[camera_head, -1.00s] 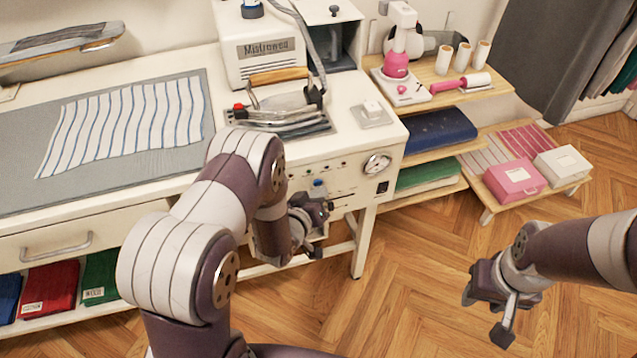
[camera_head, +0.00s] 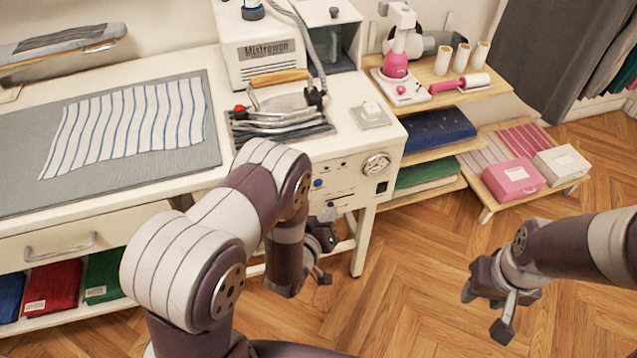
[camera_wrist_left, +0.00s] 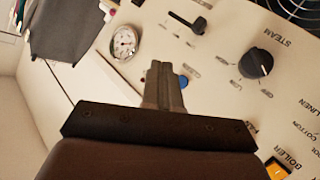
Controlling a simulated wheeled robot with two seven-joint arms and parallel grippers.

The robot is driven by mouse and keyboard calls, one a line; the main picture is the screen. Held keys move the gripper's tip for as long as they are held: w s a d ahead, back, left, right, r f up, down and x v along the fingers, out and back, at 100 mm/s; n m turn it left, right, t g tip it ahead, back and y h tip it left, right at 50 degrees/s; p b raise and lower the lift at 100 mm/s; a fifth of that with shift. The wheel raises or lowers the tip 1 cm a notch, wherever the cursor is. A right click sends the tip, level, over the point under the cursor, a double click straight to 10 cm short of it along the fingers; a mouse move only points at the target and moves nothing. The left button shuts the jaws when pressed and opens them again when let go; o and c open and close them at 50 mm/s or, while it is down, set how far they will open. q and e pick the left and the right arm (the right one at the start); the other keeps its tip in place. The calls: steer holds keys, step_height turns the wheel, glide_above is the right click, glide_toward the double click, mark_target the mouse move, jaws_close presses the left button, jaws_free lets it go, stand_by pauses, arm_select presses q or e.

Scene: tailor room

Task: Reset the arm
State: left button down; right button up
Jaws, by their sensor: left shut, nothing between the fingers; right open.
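My left gripper (camera_head: 322,250) is in front of the white ironing station's control panel (camera_head: 335,182), low and partly hidden by my own arm link. In the left wrist view its fingers (camera_wrist_left: 163,88) are shut together with nothing between them, pointing at the panel. That view shows a black knob (camera_wrist_left: 256,63) marked STEAM, a blue button (camera_wrist_left: 182,82), a round gauge (camera_wrist_left: 125,42) and an orange switch (camera_wrist_left: 277,170). My right gripper (camera_head: 483,305) is open and empty above the wooden floor at the right.
An iron (camera_head: 285,112) rests on its stand on the table. Striped cloth (camera_head: 125,130) lies on the grey mat (camera_head: 212,150). A shelf unit (camera_head: 445,92) and a low rack with a pink box (camera_head: 514,180) stand right. The floor (camera_head: 410,270) between my arms is clear.

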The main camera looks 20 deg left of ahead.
stand_by(0.6)
arm_select(q)
steer(key=s+a+f+m+g+y+p, duration=0.1)
steer(key=s+a+f+m+g, duration=0.15)
steer(key=s+f+g, duration=0.4)
steer(key=s+a+r+m+g+y+p, duration=0.1)
steer(key=s+r+g+p, duration=0.25)
steer(key=s+r, duration=0.45)
steer(key=s+a+r+m+g+p, duration=0.1)
steer(key=s+r+g+p, duration=0.3)
steer(key=r, duration=0.8)
step_height(320, 180, up, 8)
steer(key=w+t+p, duration=0.1)
steer(key=w, duration=0.1)
steer(key=shift+w+a+r+n, duration=0.25)
steer(key=shift+a+n, duration=0.1)
steer(key=shift+a, duration=0.05)
